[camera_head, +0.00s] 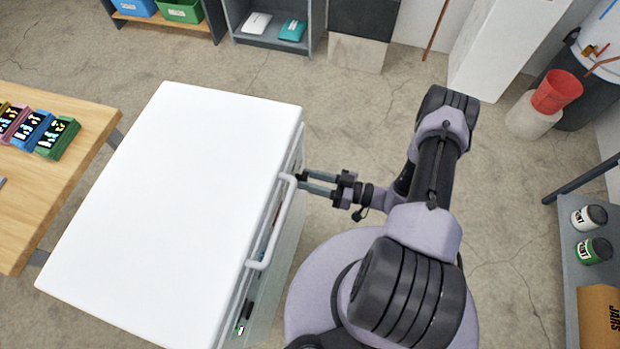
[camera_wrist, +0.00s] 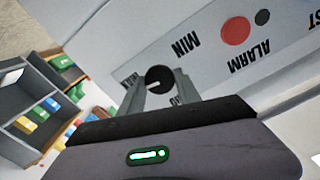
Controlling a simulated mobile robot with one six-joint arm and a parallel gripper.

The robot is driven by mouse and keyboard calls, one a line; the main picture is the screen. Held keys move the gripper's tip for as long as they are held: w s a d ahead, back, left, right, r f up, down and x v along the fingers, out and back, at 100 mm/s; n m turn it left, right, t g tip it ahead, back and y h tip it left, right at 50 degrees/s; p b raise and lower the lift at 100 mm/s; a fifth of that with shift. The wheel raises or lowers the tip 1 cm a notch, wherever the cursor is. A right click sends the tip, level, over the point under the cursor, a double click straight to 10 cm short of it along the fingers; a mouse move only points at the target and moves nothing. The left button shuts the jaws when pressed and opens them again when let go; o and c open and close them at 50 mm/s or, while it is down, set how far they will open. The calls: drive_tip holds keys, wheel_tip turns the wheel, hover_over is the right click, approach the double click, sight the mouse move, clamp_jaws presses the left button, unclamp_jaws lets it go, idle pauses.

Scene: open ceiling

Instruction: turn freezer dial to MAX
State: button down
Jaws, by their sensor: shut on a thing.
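The white freezer (camera_head: 180,210) stands left of my arm in the head view. My gripper (camera_head: 304,182) reaches its front side beside the far end of the handle (camera_head: 273,225). In the wrist view the round black freezer dial (camera_wrist: 159,78) sits between the two fingers of my gripper (camera_wrist: 158,84), which are shut on it. A small pale mark shows on the dial's lower left. The MIN label (camera_wrist: 186,44) is above right of the dial, upside down. The dial is hidden in the head view.
A red round light (camera_wrist: 235,31), a dark round spot (camera_wrist: 262,17) and the ALARM label (camera_wrist: 249,56) are on the panel. A wooden table (camera_head: 75,120) is left of the freezer. A grey shelf (camera_head: 585,270) stands at the right. Floor beyond the gripper is clear.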

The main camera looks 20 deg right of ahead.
drive_tip(key=c, duration=0.9)
unclamp_jaws()
drive_tip(key=shift+o, duration=0.2)
drive_tip(key=p+v, duration=0.3)
drive_tip(key=v, duration=1.4)
drive_tip(key=shift+s+d, duration=0.15)
